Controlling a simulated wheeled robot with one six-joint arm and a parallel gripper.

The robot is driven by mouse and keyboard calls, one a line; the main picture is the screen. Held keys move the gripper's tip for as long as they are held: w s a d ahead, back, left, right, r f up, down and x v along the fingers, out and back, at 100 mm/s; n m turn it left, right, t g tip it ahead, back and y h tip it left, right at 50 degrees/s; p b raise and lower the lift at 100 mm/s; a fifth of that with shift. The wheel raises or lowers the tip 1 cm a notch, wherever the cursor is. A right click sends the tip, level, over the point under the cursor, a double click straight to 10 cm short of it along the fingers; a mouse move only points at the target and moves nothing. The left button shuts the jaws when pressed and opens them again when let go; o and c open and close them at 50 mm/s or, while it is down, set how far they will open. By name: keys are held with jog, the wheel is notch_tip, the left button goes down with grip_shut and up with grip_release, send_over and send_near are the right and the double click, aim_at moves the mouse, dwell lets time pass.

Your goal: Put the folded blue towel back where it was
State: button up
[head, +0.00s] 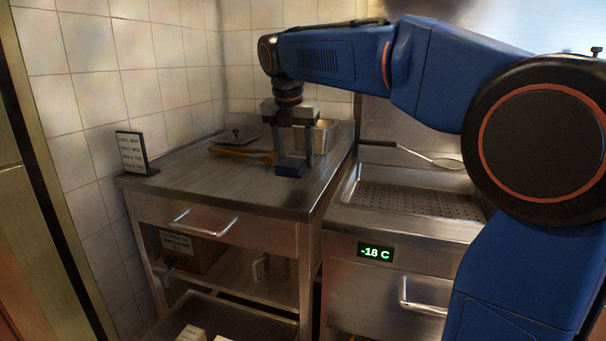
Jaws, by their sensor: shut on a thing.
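The folded blue towel (291,168) is a small dark blue block at the right part of the steel counter (210,185). My gripper (295,150) points straight down from above and is shut on the towel. The towel is at or just above the counter top; I cannot tell whether it touches. The lower fingers partly hide the towel's upper part.
Yellow-handled tongs (243,153) lie left of the towel. A metal container (325,134) stands behind the gripper. A small sign (133,153) stands at the left edge. A perforated basin (415,200) with a skimmer (432,157) is at right. The counter's front left is clear.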

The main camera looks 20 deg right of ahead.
aim_at(292, 162)
jog(key=shift+d+f, duration=0.25)
jog(key=shift+f, duration=0.25)
jog(key=shift+a+f, duration=0.1)
jog(key=shift+f, duration=1.8)
jog(key=shift+f, duration=0.1)
jog(key=o, duration=0.9)
jog(key=v, duration=1.2)
